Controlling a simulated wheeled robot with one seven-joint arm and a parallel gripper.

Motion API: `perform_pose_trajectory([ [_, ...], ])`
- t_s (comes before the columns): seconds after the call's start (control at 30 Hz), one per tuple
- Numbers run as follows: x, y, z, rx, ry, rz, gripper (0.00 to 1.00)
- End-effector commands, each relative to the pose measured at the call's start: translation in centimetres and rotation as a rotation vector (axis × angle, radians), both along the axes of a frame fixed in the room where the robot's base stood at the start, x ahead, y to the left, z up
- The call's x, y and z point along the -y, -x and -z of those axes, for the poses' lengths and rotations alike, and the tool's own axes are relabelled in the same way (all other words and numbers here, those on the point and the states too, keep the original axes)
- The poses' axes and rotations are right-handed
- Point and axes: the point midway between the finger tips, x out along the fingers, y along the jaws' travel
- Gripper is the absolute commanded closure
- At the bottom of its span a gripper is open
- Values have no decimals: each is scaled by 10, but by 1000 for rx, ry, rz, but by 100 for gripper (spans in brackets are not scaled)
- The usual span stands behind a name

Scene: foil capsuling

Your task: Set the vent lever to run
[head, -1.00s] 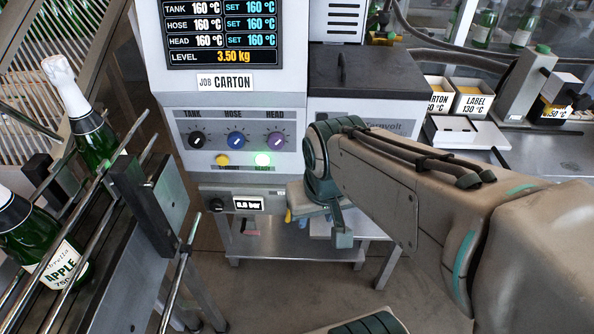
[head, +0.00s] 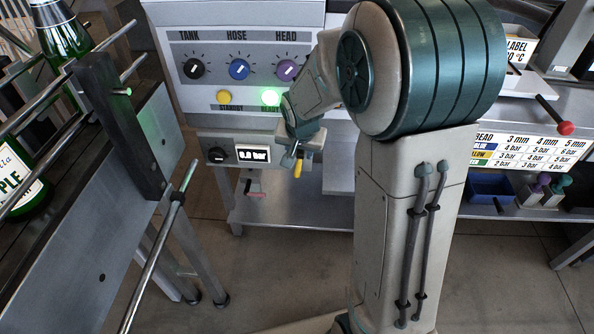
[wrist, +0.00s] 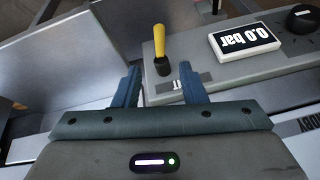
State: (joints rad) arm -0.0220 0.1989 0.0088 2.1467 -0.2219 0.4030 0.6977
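The lever, with a yellow handle (wrist: 160,42) on a dark pivot, sits on the grey pressure panel (wrist: 215,75). In the wrist view, which shows the panel upside down, the handle points up the picture. In the head view the yellow handle (head: 297,169) hangs down below the panel's right end. My gripper (wrist: 160,75) is open, its two blue fingers apart just short of the lever, roughly in line with it. I cannot tell whether they touch it. A panel label beside the right finger is mostly hidden. In the head view my gripper (head: 297,150) partly covers the lever area.
The pressure display (head: 253,154) reads 0.0 bar, beside a black knob (head: 216,155). Above are the tank, hose and head dials (head: 239,69) and a lit green button (head: 270,97). The bottle rack (head: 130,150) stands left. A metal shelf (head: 285,211) lies below.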

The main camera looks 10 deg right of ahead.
Motion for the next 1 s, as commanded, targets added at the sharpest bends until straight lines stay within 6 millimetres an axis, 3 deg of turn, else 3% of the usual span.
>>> perform_pose_trajectory([
  [0.6, 8, -42, 102, -3, 1, -4, 62],
  [0.8, 9, -48, 117, -2, 1, -2, 62],
  [1.0, 9, -50, 118, -1, 0, -2, 62],
])
